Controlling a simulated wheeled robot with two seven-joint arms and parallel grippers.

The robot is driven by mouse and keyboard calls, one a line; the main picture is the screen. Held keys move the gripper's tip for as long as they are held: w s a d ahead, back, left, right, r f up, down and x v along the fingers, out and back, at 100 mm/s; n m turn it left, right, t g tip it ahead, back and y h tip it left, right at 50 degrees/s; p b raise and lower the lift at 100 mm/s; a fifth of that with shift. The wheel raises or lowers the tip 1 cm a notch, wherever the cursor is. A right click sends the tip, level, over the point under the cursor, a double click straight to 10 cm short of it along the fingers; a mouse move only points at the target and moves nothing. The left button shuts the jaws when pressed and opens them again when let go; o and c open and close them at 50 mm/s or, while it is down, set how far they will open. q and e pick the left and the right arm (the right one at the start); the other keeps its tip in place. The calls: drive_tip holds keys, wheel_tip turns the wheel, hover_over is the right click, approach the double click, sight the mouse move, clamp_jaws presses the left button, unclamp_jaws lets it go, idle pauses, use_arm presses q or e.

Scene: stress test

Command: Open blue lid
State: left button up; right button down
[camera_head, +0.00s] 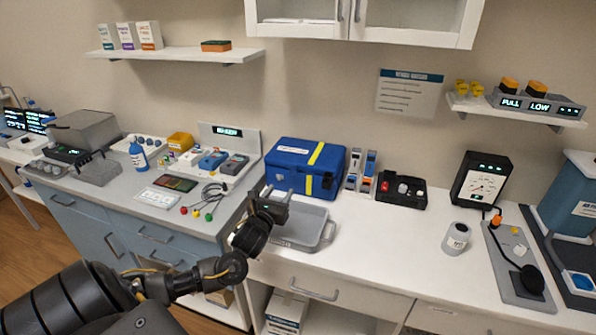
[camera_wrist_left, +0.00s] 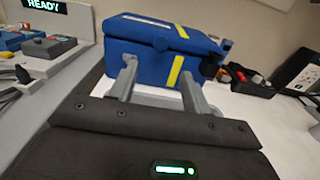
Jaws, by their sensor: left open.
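A blue box (camera_head: 310,182) with a blue lid (camera_head: 308,154) and a yellow stripe stands on the white counter against the wall. The lid looks shut. In the left wrist view the lid (camera_wrist_left: 150,31) and the box front (camera_wrist_left: 135,63) lie straight ahead, beyond the fingers. My left gripper (camera_head: 277,191) is open and empty, in front of the box and apart from it as far as I can tell. In the left wrist view its two fingers (camera_wrist_left: 158,88) point at the box front. My right gripper is not in view.
A grey tray (camera_head: 318,238) lies on the counter beside my left gripper. Right of the box stand blue and white holders (camera_head: 361,172) and a black tray (camera_head: 401,190). A shelf (camera_head: 186,54) hangs at upper left.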

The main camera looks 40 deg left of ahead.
sight(293, 172)
use_arm(q)
drive_tip(key=p+x, duration=0.1)
drive_tip(key=x, duration=0.8)
drive_tip(key=shift+w+r+p, duration=0.15)
drive_tip(key=shift+w+p, duration=0.05)
drive_tip(key=shift+p, duration=0.2)
drive_tip(key=shift+w+a, duration=0.15)
drive_tip(key=shift+w, duration=0.35)
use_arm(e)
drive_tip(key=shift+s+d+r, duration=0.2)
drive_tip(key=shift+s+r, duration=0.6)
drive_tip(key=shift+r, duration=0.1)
use_arm(q)
drive_tip(key=shift+c, duration=1)
clamp_jaws()
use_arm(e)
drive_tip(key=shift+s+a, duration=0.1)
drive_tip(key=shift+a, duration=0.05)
